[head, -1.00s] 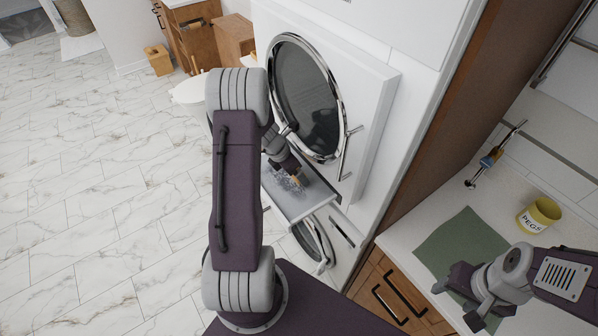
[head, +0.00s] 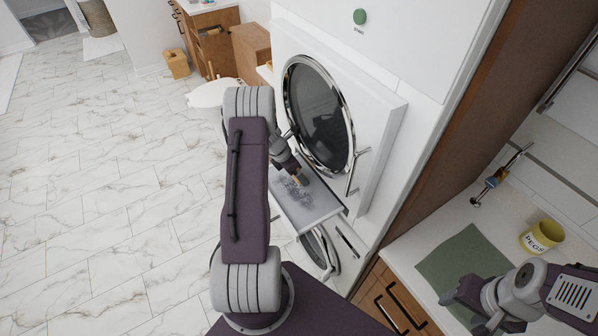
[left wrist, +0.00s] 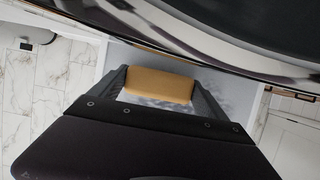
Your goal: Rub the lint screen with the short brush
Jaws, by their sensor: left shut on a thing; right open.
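The lint screen (head: 318,208) is a light grey panel below the round dryer door, with a patch of darker grey lint on it. My left gripper (head: 296,174) is over the screen, shut on the short brush (head: 302,181), of which a tan block shows. In the left wrist view the brush (left wrist: 160,82) spans between the two fingers, with the grey, lint-flecked screen (left wrist: 222,88) behind it. The bristles are hidden, and I cannot tell whether they touch the screen. My right gripper (head: 462,305) is open and empty over the green mat (head: 462,262).
The round dryer door (head: 320,115) with its chrome rim stands close above the left gripper.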

